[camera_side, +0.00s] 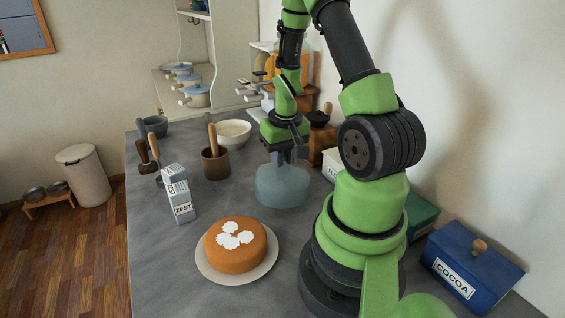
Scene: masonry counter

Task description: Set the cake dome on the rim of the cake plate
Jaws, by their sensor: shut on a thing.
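The cake dome (283,187) is a pale blue, see-through cover behind and to the right of the cake. My gripper (284,160) is above it, shut on the top of the dome; the fingertips and the knob are hard to make out. I cannot tell whether the dome's lower edge touches the counter. The cake plate (236,281) is a pale round plate on the counter at the front. An orange-brown cake (234,259) with white decorations sits on it, uncovered.
A grey ZEST carton (178,194) stands behind and left of the plate. A brown mortar (215,162) and white bowl (234,134) stand farther back. A blue COCOA box (470,268) is at the right. The counter between dome and plate is clear.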

